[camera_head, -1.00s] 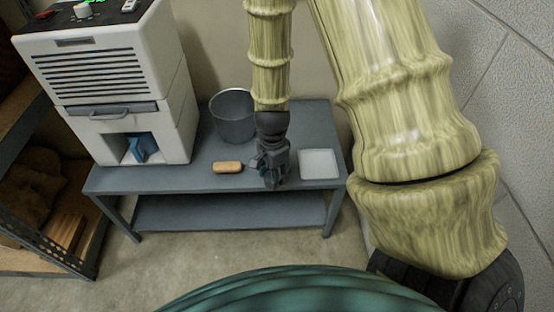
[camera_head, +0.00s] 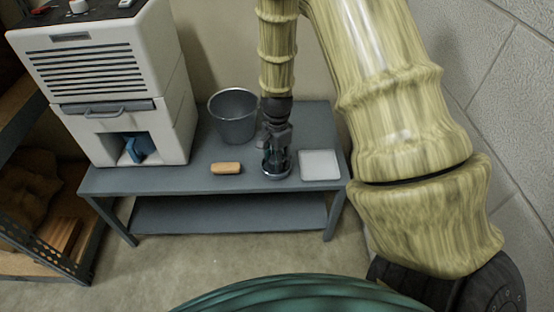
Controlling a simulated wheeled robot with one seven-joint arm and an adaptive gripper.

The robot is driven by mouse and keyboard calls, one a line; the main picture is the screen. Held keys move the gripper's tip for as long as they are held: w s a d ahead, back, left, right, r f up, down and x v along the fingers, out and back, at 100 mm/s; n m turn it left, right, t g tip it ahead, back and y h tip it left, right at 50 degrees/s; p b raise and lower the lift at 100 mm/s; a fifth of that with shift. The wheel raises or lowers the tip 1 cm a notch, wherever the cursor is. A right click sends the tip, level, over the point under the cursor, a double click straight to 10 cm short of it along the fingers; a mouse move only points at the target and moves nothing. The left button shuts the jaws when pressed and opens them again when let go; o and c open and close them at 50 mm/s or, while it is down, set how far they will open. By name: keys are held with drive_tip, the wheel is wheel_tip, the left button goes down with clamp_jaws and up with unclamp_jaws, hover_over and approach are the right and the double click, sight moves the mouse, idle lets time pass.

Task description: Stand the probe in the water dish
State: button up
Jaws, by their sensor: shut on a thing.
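My gripper (camera_head: 277,155) points straight down over the front part of the grey bench. It is shut on the probe, which is mostly hidden by the fingers at this size. A small round dish with a shiny rim (camera_head: 277,176), which looks like the water dish, stands on the bench right under the fingers. I cannot tell whether the probe's lower end touches the dish or is inside it.
The grey bench (camera_head: 215,184) also bears a tan block (camera_head: 226,168) left of the dish and a flat white square tray (camera_head: 320,165) to its right. A grey bucket (camera_head: 233,119) stands behind. A white machine (camera_head: 115,85) stands at the left; a wall is on the right.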

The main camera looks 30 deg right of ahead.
drive_tip(key=shift+f, duration=0.35)
drive_tip(key=o, duration=1.1)
wheel_tip(320, 180, up, 12)
drive_tip(key=p, duration=0.3)
drive_tip(key=shift+r, duration=0.25)
idle(0.3)
